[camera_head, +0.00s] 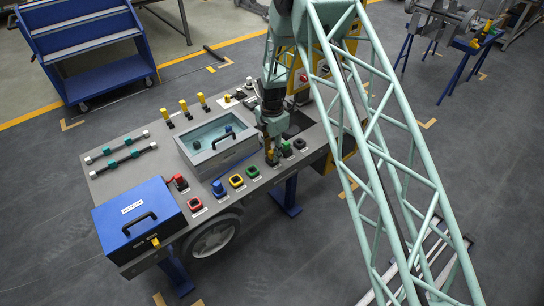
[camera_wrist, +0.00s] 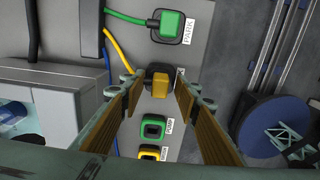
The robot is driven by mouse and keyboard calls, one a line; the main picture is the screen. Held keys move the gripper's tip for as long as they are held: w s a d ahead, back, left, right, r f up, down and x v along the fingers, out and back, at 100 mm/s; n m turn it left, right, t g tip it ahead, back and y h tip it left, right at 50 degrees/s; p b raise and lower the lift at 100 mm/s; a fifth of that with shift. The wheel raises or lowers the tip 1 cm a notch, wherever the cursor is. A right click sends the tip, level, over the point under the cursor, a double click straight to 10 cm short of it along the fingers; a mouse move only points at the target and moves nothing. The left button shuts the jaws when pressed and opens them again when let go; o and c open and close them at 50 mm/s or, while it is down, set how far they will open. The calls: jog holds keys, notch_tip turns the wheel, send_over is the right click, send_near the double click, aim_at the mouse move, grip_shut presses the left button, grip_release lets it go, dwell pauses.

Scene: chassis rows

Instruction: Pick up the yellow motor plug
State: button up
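The yellow motor plug (camera_wrist: 159,82) sits in a dark socket on the grey bench top, with a yellow cable running from it. In the wrist view it lies between the two fingers of my gripper (camera_wrist: 158,88), with a gap on each side. My gripper is open, and its fingers straddle the plug. In the head view my gripper (camera_head: 271,145) points down at the bench's front right part, and the yellow plug (camera_head: 271,157) shows partly below it.
A green plug (camera_wrist: 170,26) in the socket marked PARK stands nearby. An empty green socket (camera_wrist: 153,128) and a yellow socket (camera_wrist: 150,153) are on the other side. A grey lidded box (camera_head: 215,150) stands left of my gripper; a blue box (camera_head: 138,215) is farther left.

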aim_at(272, 151)
jog(key=c, duration=1)
jog(key=shift+o, duration=0.2)
jog(key=shift+r, duration=0.15)
jog(key=shift+r, duration=1.7)
jog(key=s+d, duration=0.2)
jog(key=s, duration=0.5)
jog(key=s+d+r+p, duration=0.1)
jog(key=s+d, duration=0.1)
jog(key=s, duration=0.6)
jog(key=shift+s+d+r, duration=0.15)
jog(key=shift+s+d, duration=0.05)
jog(key=shift+d, duration=0.05)
